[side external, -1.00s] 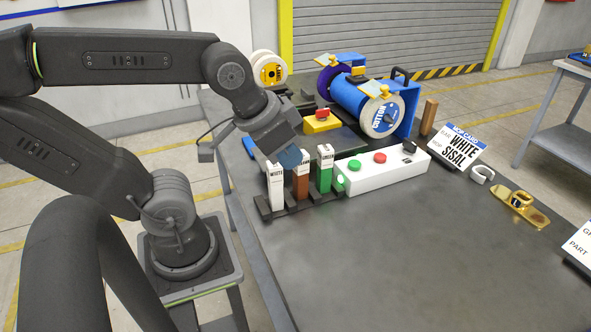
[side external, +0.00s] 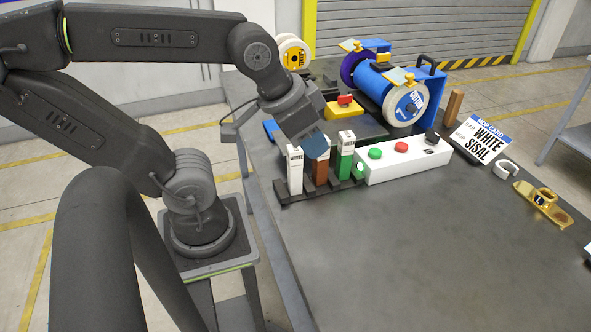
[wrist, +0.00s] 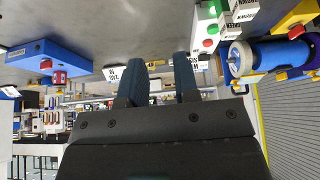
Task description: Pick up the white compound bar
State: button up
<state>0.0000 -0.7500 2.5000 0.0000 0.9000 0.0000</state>
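The white compound bar (side external: 295,172) stands upright at the left end of a dark rack (side external: 296,197), with a "WHITE" label near its top. A brown bar (side external: 321,174) and a green bar (side external: 344,165) stand to its right in the same rack. My gripper (side external: 316,148) is just above and behind the bars, nearest the brown one's top, which it partly hides. In the wrist view, the two blue fingers of my gripper (wrist: 162,75) are spread with an empty gap between them. I cannot tell from the side view whether they touch a bar.
A white button box (side external: 405,160) stands right of the rack. Behind are a yellow box with a red button (side external: 345,107) and a blue spool machine (side external: 425,90). A job card (side external: 483,138) reads "WHITE SISAL". The table front (side external: 400,250) is clear.

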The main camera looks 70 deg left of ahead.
jog(key=o, duration=0.6)
jog(key=n+g+y, duration=0.4)
jog(key=n+g, duration=0.1)
jog(key=n, duration=1.2)
send_near(294, 153)
jog(key=shift+y, duration=0.3)
jog(key=x, duration=1.2)
jog(key=shift+w+a+f, duration=0.1)
jog(key=shift+w+a, duration=0.25)
jog(key=shift+a, duration=0.05)
